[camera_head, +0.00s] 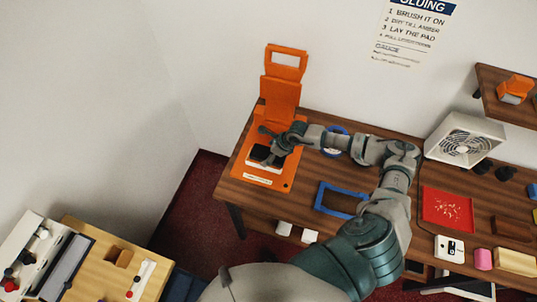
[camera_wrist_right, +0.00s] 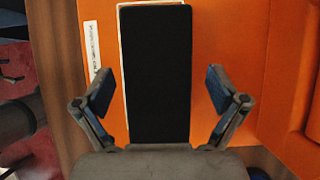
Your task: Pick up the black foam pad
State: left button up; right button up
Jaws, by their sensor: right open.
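The black foam pad (camera_wrist_right: 157,50) is a long black rectangle in the right wrist view. It lies on a thin cream piece (camera_wrist_right: 122,40), whose edge shows at its left and top, on the orange base of a press (camera_wrist_right: 240,40). In the head view, the pad (camera_head: 260,154) shows partly, with my right gripper (camera_head: 270,145) over it. In the wrist view my right gripper (camera_wrist_right: 161,90) is open, one finger at each side of the pad, with gaps between. The pad's near end reaches the gripper's palm edge in the picture. My left gripper is not in view.
The press's tall orange lid (camera_head: 279,95) stands raised behind the base. A blue frame (camera_head: 341,199), a red tray (camera_head: 447,209) and a white fan box (camera_head: 463,139) are on the wooden counter (camera_head: 300,200). A side desk (camera_head: 100,245) stands at the lower left.

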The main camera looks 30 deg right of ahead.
jog(key=c, duration=1.1)
jog(key=shift+s, duration=0.1)
jog(key=shift+r, duration=0.15)
